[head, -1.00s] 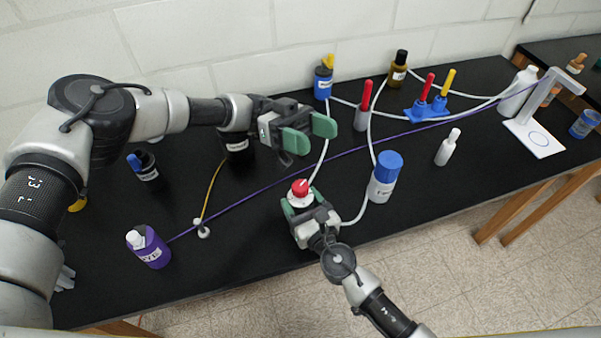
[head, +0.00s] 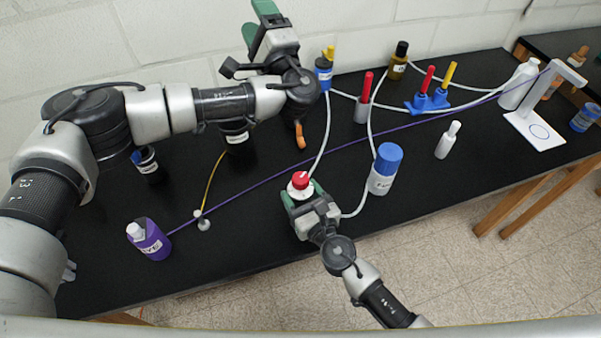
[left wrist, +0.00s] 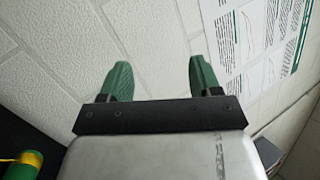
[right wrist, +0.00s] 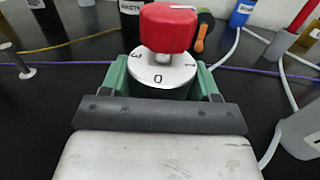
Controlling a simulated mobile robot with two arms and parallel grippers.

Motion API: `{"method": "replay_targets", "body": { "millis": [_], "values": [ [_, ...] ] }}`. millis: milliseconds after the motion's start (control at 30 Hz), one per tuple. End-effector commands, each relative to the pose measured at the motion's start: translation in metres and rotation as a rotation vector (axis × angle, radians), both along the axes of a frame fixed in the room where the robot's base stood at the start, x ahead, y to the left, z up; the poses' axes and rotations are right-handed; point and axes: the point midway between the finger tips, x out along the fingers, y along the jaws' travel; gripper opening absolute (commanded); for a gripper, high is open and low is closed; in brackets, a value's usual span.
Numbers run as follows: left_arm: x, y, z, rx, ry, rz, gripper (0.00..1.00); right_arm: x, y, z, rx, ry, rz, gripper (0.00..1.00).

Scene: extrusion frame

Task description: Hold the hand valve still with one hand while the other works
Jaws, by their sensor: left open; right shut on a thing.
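The hand valve (head: 300,186) has a red knob over a white numbered dial and stands near the front edge of the black bench. My right gripper (head: 303,196) is shut around the valve's body below the dial. In the right wrist view the red knob (right wrist: 167,27) rises above the dial, with a green finger on each side. My left gripper (head: 262,15) is raised at the back by the wall, away from the valve. In the left wrist view its two green fingers (left wrist: 160,80) are apart with nothing between them.
A white bottle with a blue cap (head: 384,170) stands just right of the valve, with white tubing nearby. A purple cord (head: 250,187) crosses the bench behind it. A purple bottle (head: 150,240) stands at left. An orange-handled tool (head: 300,135) lies behind the valve.

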Motion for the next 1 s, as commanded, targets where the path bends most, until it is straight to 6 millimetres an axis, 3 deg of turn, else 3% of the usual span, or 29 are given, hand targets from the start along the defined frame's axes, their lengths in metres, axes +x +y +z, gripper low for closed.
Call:
{"method": "replay_targets", "body": {
  "millis": [267,500,733,1000],
  "values": [
    [-0.008,0.004,-0.066,-0.792,0.244,-0.030,0.63,0.000,0.000,0.000,0.000,0.001,0.000,0.34],
    [-0.052,-0.020,-0.113,-1.433,0.397,0.161,0.63,0.000,0.000,0.000,0.000,0.001,0.000,0.34],
    [-0.115,-0.054,-0.129,-1.896,0.498,0.530,0.63,0.000,0.000,0.000,0.000,0.001,0.000,0.34],
    [-0.169,-0.075,-0.121,-2.098,0.544,0.908,0.63,0.000,0.000,0.000,0.000,0.001,0.000,0.34]
  ]
}}
